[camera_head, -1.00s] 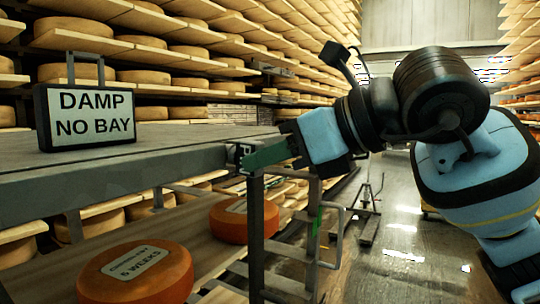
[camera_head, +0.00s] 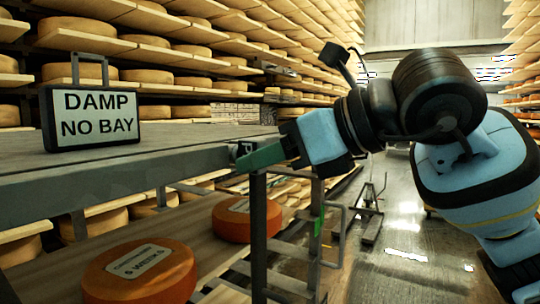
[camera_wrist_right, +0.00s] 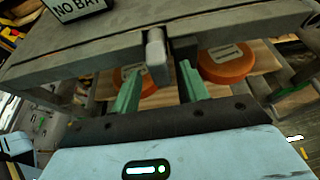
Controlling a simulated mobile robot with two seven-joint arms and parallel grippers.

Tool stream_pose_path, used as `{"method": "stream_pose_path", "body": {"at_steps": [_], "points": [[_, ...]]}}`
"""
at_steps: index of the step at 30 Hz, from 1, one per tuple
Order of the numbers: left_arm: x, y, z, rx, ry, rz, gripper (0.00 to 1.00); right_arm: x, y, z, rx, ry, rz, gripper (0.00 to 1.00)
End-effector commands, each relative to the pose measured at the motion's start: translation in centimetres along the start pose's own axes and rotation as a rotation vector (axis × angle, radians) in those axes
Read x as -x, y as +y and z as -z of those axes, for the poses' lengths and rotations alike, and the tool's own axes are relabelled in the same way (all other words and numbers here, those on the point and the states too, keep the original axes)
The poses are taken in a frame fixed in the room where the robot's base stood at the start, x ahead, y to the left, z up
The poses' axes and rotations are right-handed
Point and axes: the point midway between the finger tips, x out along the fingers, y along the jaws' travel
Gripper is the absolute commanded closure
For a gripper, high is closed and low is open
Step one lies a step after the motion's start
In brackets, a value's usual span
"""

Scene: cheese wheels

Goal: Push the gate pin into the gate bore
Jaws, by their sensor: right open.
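My right gripper (camera_head: 244,160) is at the end of the grey table's near edge, its green fingers pointing left. In the right wrist view its two green fingers (camera_wrist_right: 160,70) are apart, with a gap between them. A light grey, rounded piece, which looks like the gate pin (camera_wrist_right: 156,50), sticks out from the table edge ahead of that gap. A dark bracket (camera_wrist_right: 183,48) stands just right of it. In the head view a small dark fitting (camera_head: 239,149) shows at the fingertips. The bore cannot be made out. My left gripper is not in view.
The grey table (camera_head: 190,155) carries a "DAMP NO BAY" sign (camera_head: 92,117). Below it, orange cheese wheels (camera_head: 246,220) lie on a wooden shelf. A grey metal frame (camera_head: 258,230) stands under the gripper. Cheese racks line the left; the floor aisle on the right is mostly open.

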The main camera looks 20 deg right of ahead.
Motion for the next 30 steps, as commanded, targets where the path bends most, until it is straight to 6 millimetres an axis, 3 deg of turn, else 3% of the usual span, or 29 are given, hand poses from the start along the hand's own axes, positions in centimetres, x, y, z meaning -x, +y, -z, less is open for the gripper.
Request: {"method": "stream_pose_path", "body": {"at_steps": [5,16,30], "points": [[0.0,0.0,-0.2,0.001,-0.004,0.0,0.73,1.6,-0.1,-0.1,0.0,-0.003,0.002,0.55],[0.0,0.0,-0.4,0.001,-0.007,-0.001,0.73,6.9,0.0,0.0,0.001,-0.002,0.001,0.55],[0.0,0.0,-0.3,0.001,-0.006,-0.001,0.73,7.8,0.0,0.0,0.0,0.0,0.0,0.55]]}}
